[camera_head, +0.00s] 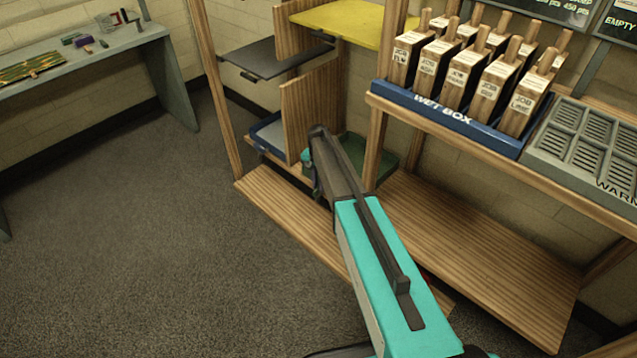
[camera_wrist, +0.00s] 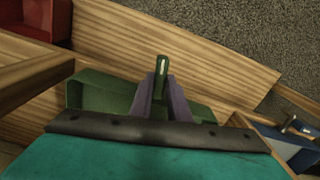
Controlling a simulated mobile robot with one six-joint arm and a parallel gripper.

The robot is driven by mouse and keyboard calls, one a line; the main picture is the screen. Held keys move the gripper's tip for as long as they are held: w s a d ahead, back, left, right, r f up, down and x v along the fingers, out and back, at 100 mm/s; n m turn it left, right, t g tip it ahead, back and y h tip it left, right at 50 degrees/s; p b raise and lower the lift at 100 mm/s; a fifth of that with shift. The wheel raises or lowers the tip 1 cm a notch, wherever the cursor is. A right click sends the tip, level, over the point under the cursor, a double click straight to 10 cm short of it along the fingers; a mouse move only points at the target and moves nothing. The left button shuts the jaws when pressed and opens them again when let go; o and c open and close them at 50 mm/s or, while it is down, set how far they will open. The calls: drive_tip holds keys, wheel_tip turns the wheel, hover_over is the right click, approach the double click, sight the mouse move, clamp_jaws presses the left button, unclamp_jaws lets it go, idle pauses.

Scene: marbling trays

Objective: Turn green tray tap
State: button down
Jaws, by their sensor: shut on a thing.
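The green tray (camera_head: 384,148) sits low in the wooden shelving, partly hidden behind my arm in the head view. It also shows in the wrist view (camera_wrist: 97,92), with its tap handle (camera_wrist: 162,66) standing out from it, green with a pale stripe. My gripper (camera_wrist: 161,82) is at the front of the tray, and its two purple-grey fingers are closed on the green tap handle. In the head view my arm hides the tap and most of my fingers.
A blue tray (camera_head: 270,134) stands left of a wooden divider (camera_head: 311,104). A red tray (camera_wrist: 46,20) shows at the upper left of the wrist view. The floor (camera_head: 150,240) at left is clear.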

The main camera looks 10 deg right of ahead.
drive_tip(key=n+p, duration=0.2)
drive_tip(key=n, duration=0.2)
drive_tip(key=shift+r, duration=0.15)
drive_tip(key=n+p, duration=0.1)
drive_tip(key=n, duration=0.2)
drive_tip(key=shift+n+p, duration=0.3)
drive_tip(key=shift+n, duration=0.1)
drive_tip(key=n+p, duration=0.1)
drive_tip(key=n, duration=0.3)
drive_tip(key=shift+n+p, duration=0.45)
drive_tip(key=shift+n, duration=1.25)
drive_tip(key=c, duration=1.7)
unclamp_jaws()
